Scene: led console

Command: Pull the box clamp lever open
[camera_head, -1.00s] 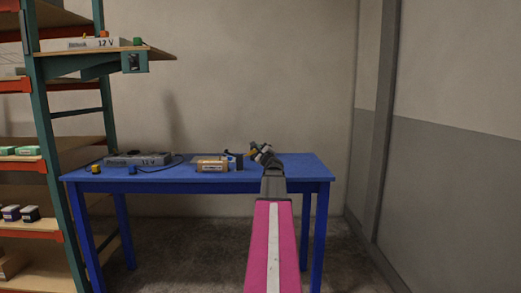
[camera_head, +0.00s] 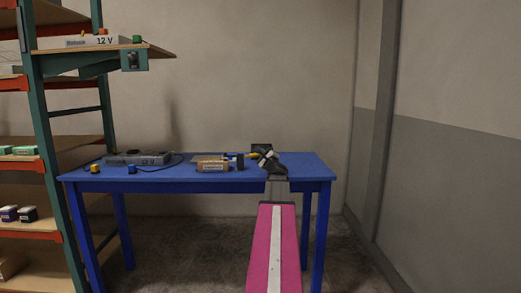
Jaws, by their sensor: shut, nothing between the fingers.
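A small tan box (camera_head: 212,166) sits on the blue table (camera_head: 310,172), right of its middle. A blue part (camera_head: 232,157) shows behind the box's right side, and a dark block (camera_head: 240,162) stands just right of it. I cannot make out the clamp lever clearly at this size. My gripper (camera_head: 256,154) is over the right part of the table, to the right of the box and the dark block. Its fingers are small in view and look shut, with nothing held. A yellow piece shows beside the fingertips, and I cannot tell what it belongs to.
A shelf rack (camera_head: 45,130) is at left. The table's right end is clear.

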